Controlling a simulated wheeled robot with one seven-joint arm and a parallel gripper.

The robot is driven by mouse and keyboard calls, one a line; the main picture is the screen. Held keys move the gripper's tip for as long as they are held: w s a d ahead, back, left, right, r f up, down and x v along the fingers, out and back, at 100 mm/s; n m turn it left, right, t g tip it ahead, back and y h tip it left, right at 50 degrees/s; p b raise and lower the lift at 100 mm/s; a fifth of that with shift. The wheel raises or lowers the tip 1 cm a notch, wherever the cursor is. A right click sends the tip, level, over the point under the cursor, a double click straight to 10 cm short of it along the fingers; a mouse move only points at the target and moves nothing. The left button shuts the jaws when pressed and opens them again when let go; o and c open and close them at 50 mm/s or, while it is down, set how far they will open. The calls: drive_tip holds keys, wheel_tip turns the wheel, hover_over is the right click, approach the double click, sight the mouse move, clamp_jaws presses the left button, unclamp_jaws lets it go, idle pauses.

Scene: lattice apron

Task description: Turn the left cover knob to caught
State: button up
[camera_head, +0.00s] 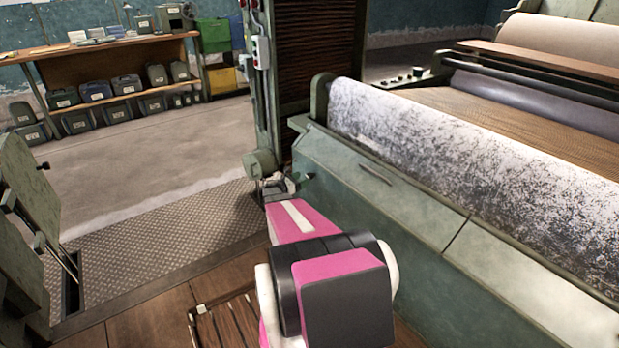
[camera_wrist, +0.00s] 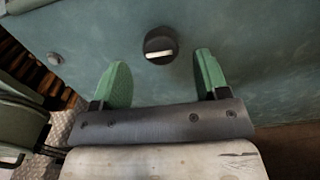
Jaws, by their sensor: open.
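The cover knob (camera_wrist: 160,46) shows in the wrist view as a round black knob with a pale bar lying nearly level across it. It is set on a blue-green panel (camera_wrist: 240,50). My gripper (camera_wrist: 158,80) is open, its two green fingers apart and empty. The knob is beyond the fingertips, between them and slightly above in the picture, and the fingers do not appear to touch it. In the head view my pink and black arm reaches toward the near end of the green machine (camera_head: 390,190); the knob is hidden there.
A large speckled roller (camera_head: 480,170) lies along the machine's top. A green post (camera_head: 265,100) stands beyond my arm. A ribbed metal plate (camera_head: 150,240) covers floor at left, with a green upright frame (camera_head: 30,190) beside it. A shelf with bins (camera_head: 120,80) stands far back.

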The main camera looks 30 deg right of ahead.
sight(310, 176)
drive_tip(key=shift+w+d, duration=0.15)
drive_tip(key=shift+d, duration=1.2)
drive_tip(key=shift+w+d, duration=0.1)
drive_tip(key=shift+d, duration=1.25)
drive_tip(key=shift+c, duration=0.3)
drive_tip(key=c, duration=0.8)
